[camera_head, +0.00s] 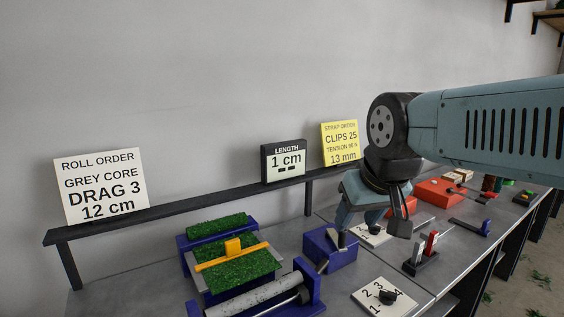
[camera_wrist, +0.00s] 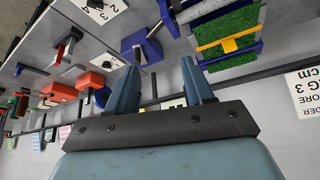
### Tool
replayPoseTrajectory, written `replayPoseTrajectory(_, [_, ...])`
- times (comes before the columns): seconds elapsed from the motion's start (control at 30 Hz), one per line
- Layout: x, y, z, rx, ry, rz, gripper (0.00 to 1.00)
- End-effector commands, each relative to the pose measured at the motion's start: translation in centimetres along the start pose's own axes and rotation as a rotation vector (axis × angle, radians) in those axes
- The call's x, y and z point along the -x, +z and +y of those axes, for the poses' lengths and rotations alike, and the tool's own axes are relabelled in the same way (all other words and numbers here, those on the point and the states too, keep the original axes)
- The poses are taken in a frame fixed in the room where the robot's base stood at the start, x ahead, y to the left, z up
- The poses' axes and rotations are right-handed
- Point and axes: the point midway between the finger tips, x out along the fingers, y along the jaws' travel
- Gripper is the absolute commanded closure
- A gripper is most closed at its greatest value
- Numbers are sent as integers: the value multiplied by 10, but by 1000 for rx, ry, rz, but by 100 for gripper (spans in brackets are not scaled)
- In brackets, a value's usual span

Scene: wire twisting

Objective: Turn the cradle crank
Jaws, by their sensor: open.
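My gripper (camera_head: 370,228) is open and empty, pointing down above the bench. Its two spread fingers also show in the wrist view (camera_wrist: 160,82), with nothing between the tips. A blue block (camera_head: 338,256) with a grey lever on its near side sits below and left of the fingers in the head view. It also shows in the wrist view (camera_wrist: 151,48), beyond the fingertips. A blue cradle (camera_head: 313,287) holds a speckled grey roll (camera_head: 255,297) at the bottom of the head view. I cannot tell which part is its crank.
Green turf (camera_head: 230,271) with a yellow bar lies left of the block. White number dials (camera_head: 400,300) and a red-handled stand (camera_head: 420,255) are at right. Red boxes (camera_head: 437,192) lie farther along. A dark rail (camera_head: 200,203) with order signs (camera_head: 100,185) runs behind.

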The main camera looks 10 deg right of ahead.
Motion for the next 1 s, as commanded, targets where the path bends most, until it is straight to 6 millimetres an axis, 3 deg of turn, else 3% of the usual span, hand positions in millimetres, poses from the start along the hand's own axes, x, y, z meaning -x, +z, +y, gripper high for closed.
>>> replayPoseTrajectory(0.57, [-1, -4, 1, -3, 1, -8, 48])
replayPoseTrajectory(1.0, [-39, -72, 20, -57, 23, -165, 48])
